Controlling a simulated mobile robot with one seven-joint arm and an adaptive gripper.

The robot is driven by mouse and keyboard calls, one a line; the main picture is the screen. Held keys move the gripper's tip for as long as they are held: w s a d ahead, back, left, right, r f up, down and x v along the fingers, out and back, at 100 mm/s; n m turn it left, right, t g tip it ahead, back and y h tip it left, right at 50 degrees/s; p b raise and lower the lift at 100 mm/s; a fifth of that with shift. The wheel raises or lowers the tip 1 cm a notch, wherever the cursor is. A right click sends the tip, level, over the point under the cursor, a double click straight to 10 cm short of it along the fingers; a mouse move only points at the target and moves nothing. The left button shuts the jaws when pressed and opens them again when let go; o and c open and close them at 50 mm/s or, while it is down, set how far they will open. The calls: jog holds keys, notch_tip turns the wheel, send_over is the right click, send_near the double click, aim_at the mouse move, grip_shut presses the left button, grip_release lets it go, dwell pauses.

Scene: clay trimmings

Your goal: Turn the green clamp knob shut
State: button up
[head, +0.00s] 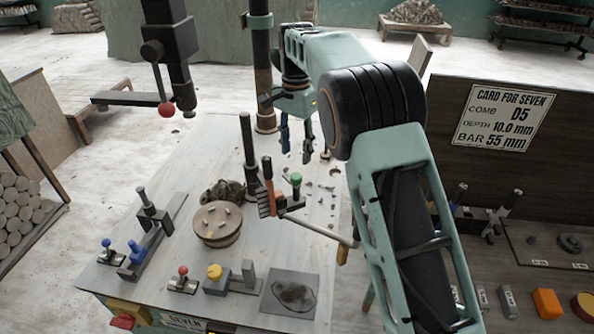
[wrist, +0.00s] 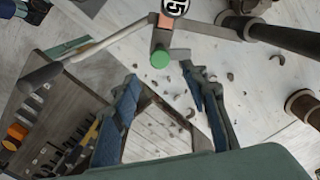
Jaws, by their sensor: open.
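The green clamp knob (head: 296,178) stands upright on a small dark clamp block (head: 292,203) beside the black post on the table. In the wrist view the green knob (wrist: 160,59) shows as a round top, with an orange-red piece just behind it. My gripper (head: 297,133) is open and empty, its blue fingers pointing down, above and behind the knob in the head view. In the wrist view my gripper (wrist: 160,76) has its two fingers spread apart, with the knob beyond the tips and between them in the picture. They appear apart from the knob.
A pale bar (head: 318,229) reaches right from the clamp. A round wooden wheel (head: 217,223) lies to the left. Clay trimmings (head: 309,184) are scattered on the table.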

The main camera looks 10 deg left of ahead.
aim_at(296, 175)
notch_tip(296, 175, down, 8)
jog(key=shift+r, duration=0.1)
jog(key=shift+c, duration=0.3)
grip_shut()
